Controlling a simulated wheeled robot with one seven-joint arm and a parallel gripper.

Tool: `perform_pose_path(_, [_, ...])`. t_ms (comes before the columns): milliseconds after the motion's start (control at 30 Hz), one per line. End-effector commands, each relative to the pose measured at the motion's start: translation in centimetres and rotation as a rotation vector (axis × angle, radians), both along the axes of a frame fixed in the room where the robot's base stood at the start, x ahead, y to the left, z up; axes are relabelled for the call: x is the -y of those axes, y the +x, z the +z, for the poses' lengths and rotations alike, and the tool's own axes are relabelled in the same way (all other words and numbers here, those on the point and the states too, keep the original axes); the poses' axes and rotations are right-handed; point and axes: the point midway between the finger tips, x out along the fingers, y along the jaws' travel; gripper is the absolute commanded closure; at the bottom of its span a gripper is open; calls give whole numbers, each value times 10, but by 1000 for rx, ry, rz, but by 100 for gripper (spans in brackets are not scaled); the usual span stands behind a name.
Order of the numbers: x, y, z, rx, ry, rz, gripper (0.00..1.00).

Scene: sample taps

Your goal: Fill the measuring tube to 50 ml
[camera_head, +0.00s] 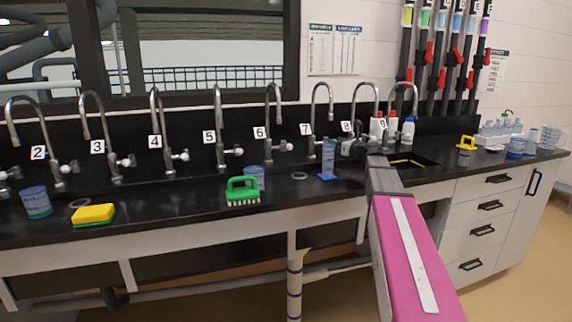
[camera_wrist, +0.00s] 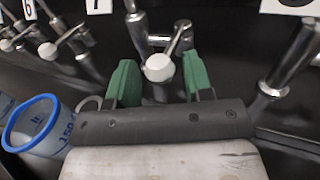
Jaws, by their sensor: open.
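The measuring tube (camera_head: 328,160) stands upright on a blue base on the black counter, below the spout of tap 7 (camera_head: 322,110). Its liquid level cannot be read. My gripper (camera_head: 372,152) reaches over the counter to the right of the tube. In the wrist view my open gripper (camera_wrist: 157,85) has its green fingers on either side of a white tap knob (camera_wrist: 160,67), apparently tap 7's. Whether they touch it is unclear. A clear blue-rimmed vessel marked 150 (camera_wrist: 33,128) is at the left of the wrist view; I cannot tell whether it is the tube.
A row of numbered taps lines the back wall. A green brush (camera_head: 243,190), a yellow sponge (camera_head: 93,215) and a blue cup (camera_head: 36,202) lie to the left. Bottles (camera_head: 408,131) stand behind the sink on the right. The front counter between sponge and brush is clear.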

Motion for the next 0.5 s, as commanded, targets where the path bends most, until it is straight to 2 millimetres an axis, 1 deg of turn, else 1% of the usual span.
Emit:
perform_pose_path(167, [-5,6,0,0,0,0,53])
perform_pose_path(500, [-5,6,0,0,0,0,53])
